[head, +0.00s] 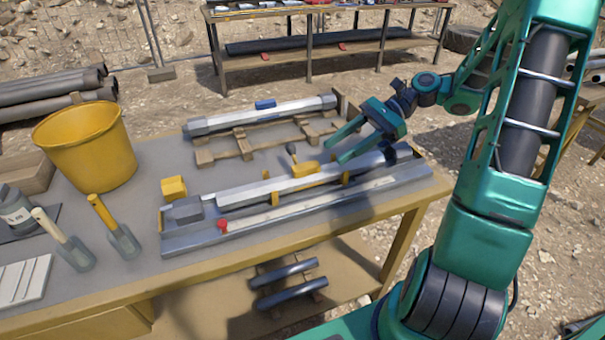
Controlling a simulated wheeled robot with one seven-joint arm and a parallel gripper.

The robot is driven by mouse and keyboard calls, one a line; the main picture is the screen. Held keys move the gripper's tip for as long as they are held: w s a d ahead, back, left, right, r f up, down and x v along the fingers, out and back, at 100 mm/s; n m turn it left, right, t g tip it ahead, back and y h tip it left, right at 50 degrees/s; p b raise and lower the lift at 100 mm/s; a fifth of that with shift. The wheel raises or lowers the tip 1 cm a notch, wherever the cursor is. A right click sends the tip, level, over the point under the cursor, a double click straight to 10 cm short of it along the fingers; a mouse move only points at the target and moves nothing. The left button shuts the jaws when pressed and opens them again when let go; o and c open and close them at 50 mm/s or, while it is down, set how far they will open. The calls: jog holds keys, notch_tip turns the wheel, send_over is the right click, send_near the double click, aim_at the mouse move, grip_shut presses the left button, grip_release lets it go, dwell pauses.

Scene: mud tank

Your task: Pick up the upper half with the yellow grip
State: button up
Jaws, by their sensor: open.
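The upper half with the yellow grip (256,192) is a long, pale grey piece. It lies lengthwise in a grey tray (180,245) on the workbench. Its yellow grip (304,169) stands up near the middle of its length. My gripper (334,151) is open and empty, with two green fingers pointing down-left. In the picture it is just right of and above the yellow grip, apart from it. I cannot tell its exact height. A similar long grey piece with a blue grip (265,104) lies on a wooden rack behind.
A yellow block (174,187) sits by the tray's left end.

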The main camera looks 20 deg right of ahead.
aim_at(309, 165)
jog(key=shift+w+d+r+m+y, duration=0.15)
jog(key=shift+r+m+y, duration=0.15)
jog(key=shift+y, duration=0.1)
jog(key=x, duration=0.4)
jog(key=shift+a, duration=0.2)
jog(key=shift+w+f+x, duration=0.1)
jog(key=shift+f+x, duration=0.05)
jog(key=shift+x, duration=0.9)
jog(key=shift+w+f+x, duration=0.1)
jog(key=shift+w+x, duration=0.05)
jog(key=shift+x, duration=0.9)
jog(key=shift+w+f+x, duration=0.1)
jog(key=shift+f+x, duration=0.05)
jog(key=shift+x, duration=0.9)
jog(key=shift+d, duration=0.15)
jog(key=shift+c, duration=0.4)
grip_shut()
